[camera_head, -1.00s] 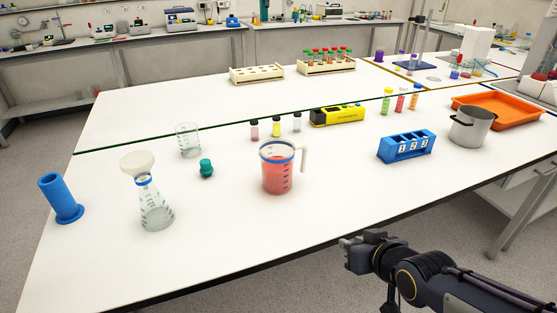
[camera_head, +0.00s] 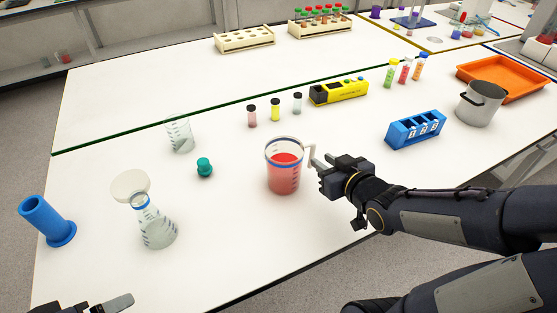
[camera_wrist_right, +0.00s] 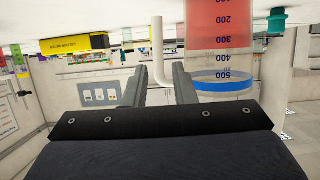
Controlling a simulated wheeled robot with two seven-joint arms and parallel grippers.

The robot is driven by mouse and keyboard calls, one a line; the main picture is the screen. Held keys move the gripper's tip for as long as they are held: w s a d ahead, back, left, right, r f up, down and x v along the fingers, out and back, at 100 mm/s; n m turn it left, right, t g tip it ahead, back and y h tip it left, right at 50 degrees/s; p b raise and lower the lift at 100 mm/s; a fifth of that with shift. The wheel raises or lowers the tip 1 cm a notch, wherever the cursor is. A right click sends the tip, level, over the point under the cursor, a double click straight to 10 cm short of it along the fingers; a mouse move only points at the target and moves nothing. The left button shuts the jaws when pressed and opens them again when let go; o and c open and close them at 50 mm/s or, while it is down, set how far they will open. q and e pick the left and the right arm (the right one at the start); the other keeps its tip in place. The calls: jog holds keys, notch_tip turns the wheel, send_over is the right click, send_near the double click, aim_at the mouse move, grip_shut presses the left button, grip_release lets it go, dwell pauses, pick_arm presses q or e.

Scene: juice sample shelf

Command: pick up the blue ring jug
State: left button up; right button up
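The blue ring jug (camera_head: 283,172) stands upright on the white table, holding red liquid, with a blue ring near its rim and a pale handle (camera_head: 307,150) on its right side. My right gripper (camera_head: 318,161) is at the handle. In the right wrist view the picture is upside down; the jug (camera_wrist_right: 221,45) is at the right, and the handle (camera_wrist_right: 157,45) shows between the two spread fingers of the right gripper (camera_wrist_right: 159,80), with gaps on both sides. My left gripper (camera_head: 98,305) only just enters at the bottom left; its opening is not clear.
A flask with a white funnel (camera_head: 157,225), a green stopper (camera_head: 204,167) and a beaker (camera_head: 180,135) stand left of the jug. Small vials (camera_head: 275,110) and a yellow device (camera_head: 339,91) are behind. A blue rack (camera_head: 416,130) and metal pot (camera_head: 480,103) are to the right.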

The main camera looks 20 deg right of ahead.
aim_at(314, 155)
jog(key=shift+x, duration=3.35)
jog(key=shift+s+d+f, duration=0.1)
jog(key=shift+d, duration=0.05)
grip_shut()
